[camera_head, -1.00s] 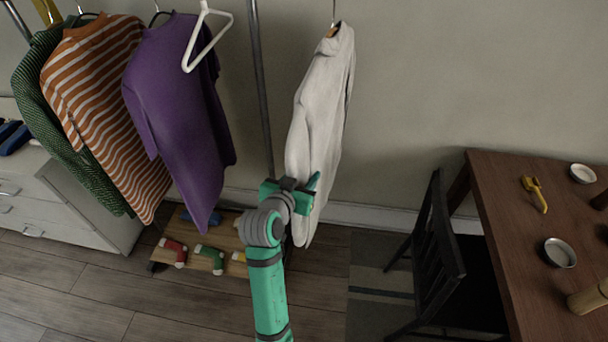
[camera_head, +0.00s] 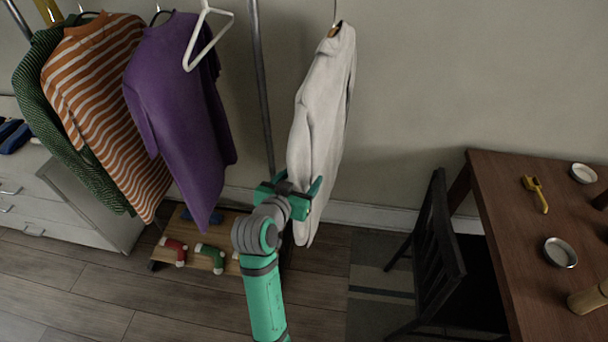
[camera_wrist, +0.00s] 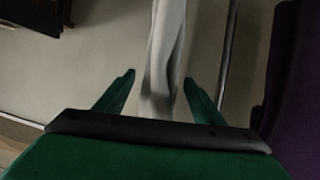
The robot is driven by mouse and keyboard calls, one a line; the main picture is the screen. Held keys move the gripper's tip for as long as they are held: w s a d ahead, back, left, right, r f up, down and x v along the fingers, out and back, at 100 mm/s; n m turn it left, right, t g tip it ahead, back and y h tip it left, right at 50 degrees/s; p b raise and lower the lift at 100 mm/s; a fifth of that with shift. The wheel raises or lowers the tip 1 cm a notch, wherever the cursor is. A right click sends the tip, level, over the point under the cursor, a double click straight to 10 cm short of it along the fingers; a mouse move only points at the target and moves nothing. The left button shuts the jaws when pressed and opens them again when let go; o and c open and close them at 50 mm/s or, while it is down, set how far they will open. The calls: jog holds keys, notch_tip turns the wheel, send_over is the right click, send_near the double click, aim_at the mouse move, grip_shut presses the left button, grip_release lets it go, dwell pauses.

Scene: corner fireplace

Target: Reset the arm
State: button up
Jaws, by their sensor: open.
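My green gripper (camera_head: 296,186) is open in front of the lower part of a white long-sleeved garment (camera_head: 322,120) that hangs from the rack. In the wrist view, my two fingers (camera_wrist: 158,85) are spread apart. The white garment (camera_wrist: 163,50) shows beyond and between them. I cannot tell whether a finger touches the cloth. My arm reaches up from the bottom middle of the head view.
A purple shirt (camera_head: 175,110), a striped sweater (camera_head: 105,100) and a white hanger (camera_head: 205,38) hang at left. A low shoe rack (camera_head: 205,252) stands below. A black chair (camera_head: 437,250) and a brown table (camera_head: 510,225) are at right. A rack pole (camera_head: 262,90) stands close to my gripper.

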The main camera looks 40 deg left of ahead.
jog(key=v, duration=0.8)
jog(key=shift+s, duration=0.1)
